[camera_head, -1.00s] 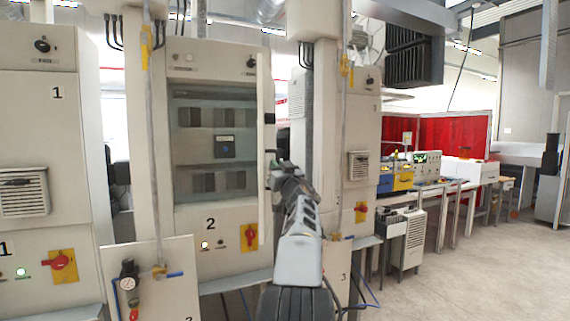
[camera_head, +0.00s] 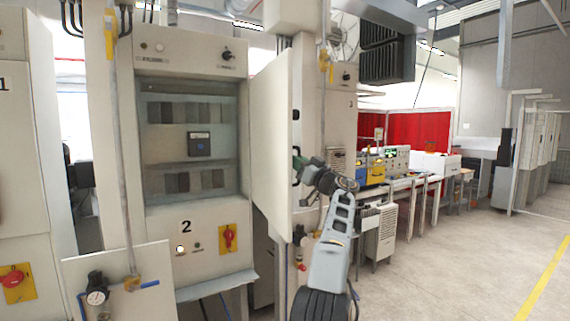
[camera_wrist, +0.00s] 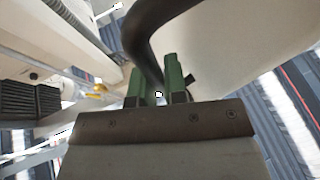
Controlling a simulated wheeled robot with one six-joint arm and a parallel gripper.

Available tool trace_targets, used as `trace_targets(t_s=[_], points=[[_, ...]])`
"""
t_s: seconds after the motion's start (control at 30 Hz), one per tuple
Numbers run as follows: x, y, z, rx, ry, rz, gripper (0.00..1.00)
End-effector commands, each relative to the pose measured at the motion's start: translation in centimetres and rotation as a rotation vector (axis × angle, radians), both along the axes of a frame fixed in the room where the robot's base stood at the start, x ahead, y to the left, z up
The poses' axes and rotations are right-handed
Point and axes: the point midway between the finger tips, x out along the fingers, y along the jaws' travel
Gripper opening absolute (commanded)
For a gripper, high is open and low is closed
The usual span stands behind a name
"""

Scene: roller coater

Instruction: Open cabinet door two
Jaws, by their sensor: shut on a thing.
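Cabinet two (camera_head: 163,220), pale grey and marked "2", stands left of centre in the head view. Its door (camera_head: 270,140) is swung out to the right, with its inner face showing. The front of the cabinet shows a recessed grey panel (camera_head: 195,150) with rows of dark modules. My gripper (camera_head: 298,165) is at the free edge of the door, on the outer side. In the wrist view my gripper's green fingers (camera_wrist: 154,84) are shut on the dark curved door handle (camera_wrist: 143,40), which passes between them. The pale door surface (camera_wrist: 220,45) fills the upper right there.
A low panel with a gauge (camera_head: 97,297) stands front left. Cabinet one (camera_head: 20,200) is at the left edge. Benches (camera_head: 405,183) stand behind to the right. Open floor (camera_head: 450,270) lies at the right.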

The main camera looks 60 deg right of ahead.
Motion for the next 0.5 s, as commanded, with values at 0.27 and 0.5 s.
trace_targets(t_s=[0.27,0.5], points=[[-0.68,-0.2,-0.2,-0.001,0.008,0.008,0.0],[-0.52,-0.25,-0.52,0.002,0.012,0.009,0.0]])
